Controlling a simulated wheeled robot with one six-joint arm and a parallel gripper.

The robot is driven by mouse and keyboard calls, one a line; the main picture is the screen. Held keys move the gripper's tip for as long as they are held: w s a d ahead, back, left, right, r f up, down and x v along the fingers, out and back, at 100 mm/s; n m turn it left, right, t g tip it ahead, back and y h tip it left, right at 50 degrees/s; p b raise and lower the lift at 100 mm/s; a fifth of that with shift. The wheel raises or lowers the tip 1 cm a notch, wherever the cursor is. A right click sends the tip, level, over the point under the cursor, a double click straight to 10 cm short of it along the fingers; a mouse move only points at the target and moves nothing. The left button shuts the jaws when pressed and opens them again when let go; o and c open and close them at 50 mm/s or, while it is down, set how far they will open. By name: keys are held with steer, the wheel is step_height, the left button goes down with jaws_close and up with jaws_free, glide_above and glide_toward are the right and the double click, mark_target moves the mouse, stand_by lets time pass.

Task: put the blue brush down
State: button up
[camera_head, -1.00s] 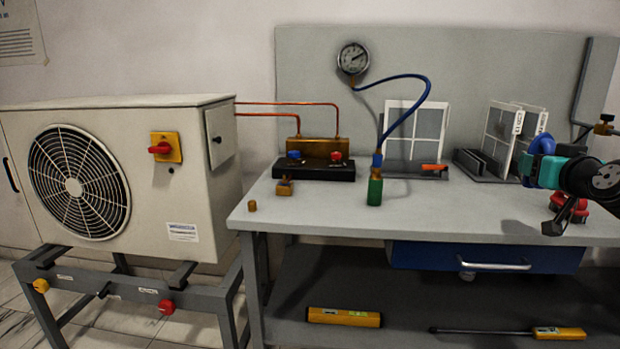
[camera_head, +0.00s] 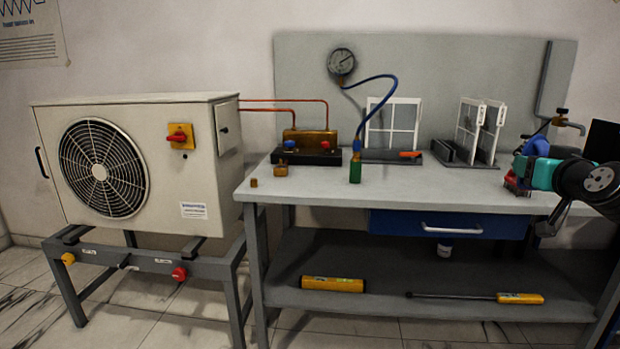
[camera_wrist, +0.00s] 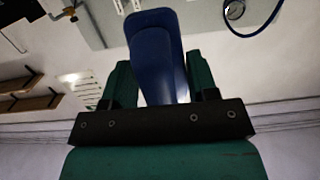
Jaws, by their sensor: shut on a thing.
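The blue brush (camera_wrist: 155,50) is between the two green fingers of my gripper (camera_wrist: 155,85) in the wrist view, and the fingers are shut on it. In the head view my gripper (camera_head: 533,160) is at the right, and a blue part of the brush (camera_head: 537,147) shows at its tip. The gripper shows in front of the right end of the grey workbench top (camera_head: 450,193). I cannot tell its exact height above the bench. My arm hides part of the bench's right end.
On the bench stand a black and brass manifold (camera_head: 312,150), a green-ended blue hose (camera_head: 355,172), a rack with white frames (camera_head: 470,135) and a red item (camera_head: 516,183) beside my gripper. The front middle of the bench is clear. An outdoor unit (camera_head: 190,210) stands left.

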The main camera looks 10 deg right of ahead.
steer(key=w+a+f+n+y, duration=0.1)
steer(key=w+a+f, duration=0.3)
steer(key=a+f, duration=0.55)
steer(key=w+a+f+n+y, duration=0.15)
steer(key=w+a+f, duration=0.25)
steer(key=a+f, duration=0.55)
steer(key=a+f+y+p, duration=0.1)
steer(key=a+f+y, duration=0.15)
steer(key=a, duration=0.25)
steer(key=s+r+p, duration=0.5)
steer(key=s+p, duration=0.2)
steer(key=p, duration=1.1)
steer(key=shift+d+r+n, duration=0.25)
steer(key=shift+n, duration=0.1)
